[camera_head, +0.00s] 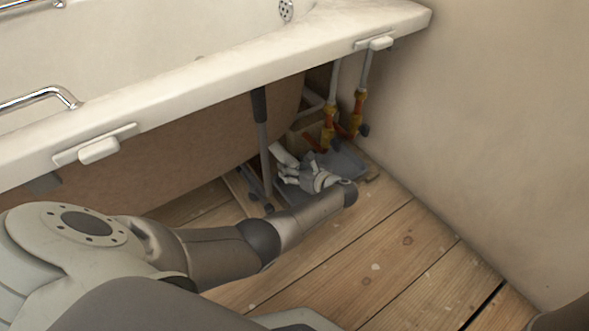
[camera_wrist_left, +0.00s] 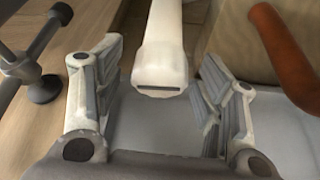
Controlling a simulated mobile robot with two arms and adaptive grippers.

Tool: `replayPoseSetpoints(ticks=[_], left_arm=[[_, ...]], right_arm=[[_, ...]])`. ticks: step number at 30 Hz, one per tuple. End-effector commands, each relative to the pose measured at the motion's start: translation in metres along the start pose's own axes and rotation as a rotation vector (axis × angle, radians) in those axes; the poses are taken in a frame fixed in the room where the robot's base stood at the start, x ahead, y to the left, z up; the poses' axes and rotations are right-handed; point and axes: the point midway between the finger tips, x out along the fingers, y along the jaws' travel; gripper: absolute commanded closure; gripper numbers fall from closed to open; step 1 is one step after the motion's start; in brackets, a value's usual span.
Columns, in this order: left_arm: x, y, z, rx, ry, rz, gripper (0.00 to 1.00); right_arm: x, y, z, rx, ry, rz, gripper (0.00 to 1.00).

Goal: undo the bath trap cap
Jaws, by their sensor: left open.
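A white, rounded trap part with a flat lower end and a dark slot (camera_wrist_left: 161,82) hangs in the left wrist view. It looks like the bath trap's cap end, though a separate cap edge is hard to make out. My left gripper (camera_wrist_left: 160,62) is open, with one finger on each side of the white part and a visible gap at both sides. In the head view my left gripper (camera_head: 297,172) reaches low under the bath rim, and a pale piece (camera_head: 283,154) shows just behind it. My right gripper is not in view.
The bath (camera_head: 230,76) overhangs the arm. A grey bath leg (camera_head: 264,150) stands left of the gripper. Pipes with orange-red valves (camera_head: 330,125) rise behind, near the right wall (camera_head: 480,130). A grey tray (camera_head: 346,162) lies below. The floorboards (camera_head: 375,250) in front are clear.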

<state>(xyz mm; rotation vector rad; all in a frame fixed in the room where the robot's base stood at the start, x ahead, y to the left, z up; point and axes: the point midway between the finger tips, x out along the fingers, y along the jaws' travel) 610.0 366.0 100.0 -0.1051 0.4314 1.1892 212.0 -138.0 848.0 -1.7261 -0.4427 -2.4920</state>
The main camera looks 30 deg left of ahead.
Motion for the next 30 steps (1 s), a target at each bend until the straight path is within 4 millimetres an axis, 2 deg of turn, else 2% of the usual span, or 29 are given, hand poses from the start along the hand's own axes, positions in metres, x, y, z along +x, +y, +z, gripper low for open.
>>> replayPoseSetpoints(ticks=[6,17,23,30], left_arm=[[0.0,0.0,0.001,0.0,0.0,0.0,0.36],[0.0,0.0,0.0,0.0,0.0,0.0,0.81],[-0.001,0.0,0.001,-0.012,0.0,-0.006,0.81],[-0.001,0.002,0.002,-0.105,0.0,-0.044,0.81]], right_arm=[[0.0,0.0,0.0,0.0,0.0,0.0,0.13],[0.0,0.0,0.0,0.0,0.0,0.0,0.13],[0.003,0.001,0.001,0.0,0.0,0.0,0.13],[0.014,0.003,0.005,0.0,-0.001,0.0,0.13]])
